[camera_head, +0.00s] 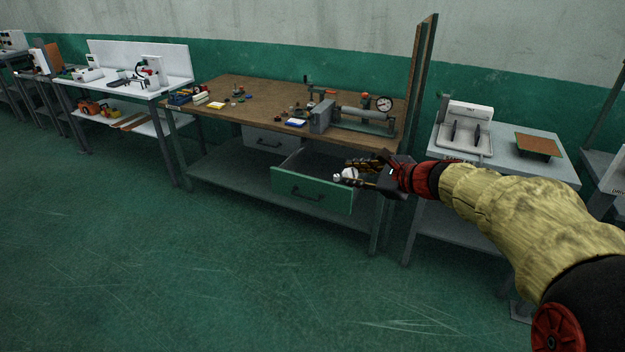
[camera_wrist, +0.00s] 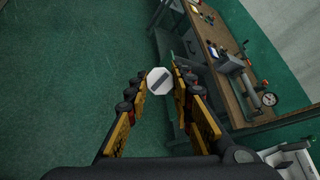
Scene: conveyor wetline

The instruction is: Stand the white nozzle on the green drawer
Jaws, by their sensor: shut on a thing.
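The white nozzle (camera_head: 349,174) is between the fingers of my gripper (camera_head: 362,173) in the head view. In the wrist view the white nozzle (camera_wrist: 160,81) shows as a pale faceted end with a dark slot, between the two fingertips of my gripper (camera_wrist: 158,88). My gripper is shut on it. The green drawer (camera_head: 311,191) stands pulled out under the wooden workbench, with a dark handle on its front. In the head view the nozzle is at the drawer's right end, near its top edge. I cannot tell whether it touches the drawer.
The wooden workbench (camera_head: 262,95) above carries a grey machine (camera_head: 345,117), a dial gauge (camera_head: 384,103) and small parts. A grey drawer (camera_head: 264,141) is left of the green one. A grey side table (camera_head: 548,168) stands right. The floor (camera_head: 200,270) in front is clear.

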